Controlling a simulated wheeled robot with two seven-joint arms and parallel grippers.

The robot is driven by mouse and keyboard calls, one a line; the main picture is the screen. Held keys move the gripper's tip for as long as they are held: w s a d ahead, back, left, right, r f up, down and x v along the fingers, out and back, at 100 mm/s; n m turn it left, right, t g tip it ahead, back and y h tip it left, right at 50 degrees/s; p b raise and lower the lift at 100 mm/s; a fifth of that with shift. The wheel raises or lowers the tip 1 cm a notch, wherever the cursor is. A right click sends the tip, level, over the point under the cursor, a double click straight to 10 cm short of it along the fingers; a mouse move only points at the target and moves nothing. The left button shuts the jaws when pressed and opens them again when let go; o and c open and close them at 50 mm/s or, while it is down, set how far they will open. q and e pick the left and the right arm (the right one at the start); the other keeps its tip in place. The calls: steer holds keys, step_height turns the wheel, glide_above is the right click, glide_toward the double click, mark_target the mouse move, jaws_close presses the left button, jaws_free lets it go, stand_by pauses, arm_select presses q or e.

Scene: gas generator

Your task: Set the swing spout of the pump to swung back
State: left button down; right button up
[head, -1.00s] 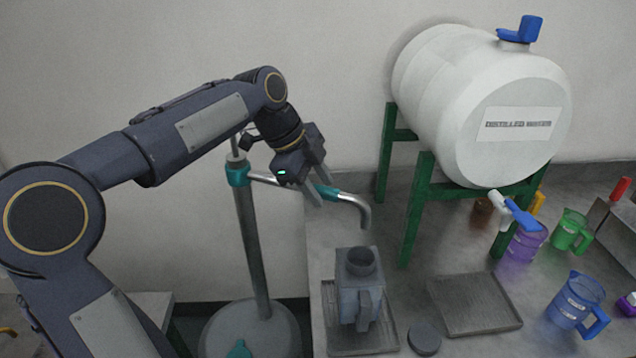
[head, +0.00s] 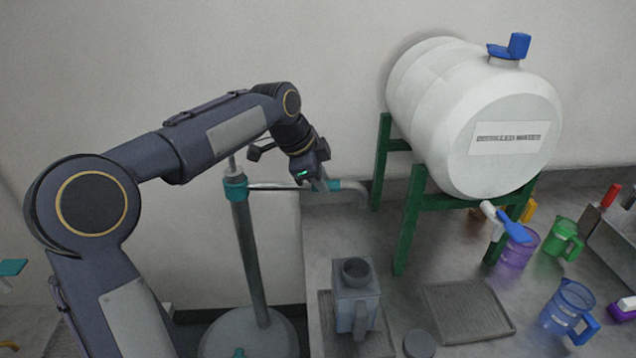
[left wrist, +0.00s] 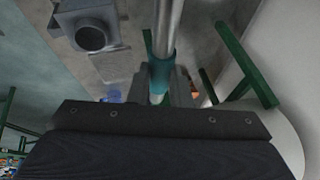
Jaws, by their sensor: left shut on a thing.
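The pump (head: 248,235) is a grey post on a round base, with a teal collar at its top. Its swing spout (head: 285,186) is a metal pipe that runs right from the collar to a downturned end (head: 361,196). A teal sleeve sits on the spout near that end. My left gripper (head: 325,184) is shut on the spout at the teal sleeve. The left wrist view shows the sleeve (left wrist: 162,75) between the fingers. The spout's end lies over the back left part of the counter. My right gripper is not in view.
A grey container (head: 355,305) with a round opening stands on a tray at the counter's left. A white barrel (head: 450,110) on a green stand (head: 410,215) rises close right of the spout. Jugs stand farther right. An empty tray (head: 468,310) lies in front.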

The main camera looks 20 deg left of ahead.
arm_select(q)
steer(key=c, duration=1.3)
jaws_free()
steer(key=shift+a+r, duration=0.1)
steer(key=v, duration=0.7)
steer(key=shift+s+r+b, duration=0.2)
steer(key=shift+r+b, duration=0.05)
steer(key=shift+b, duration=0.05)
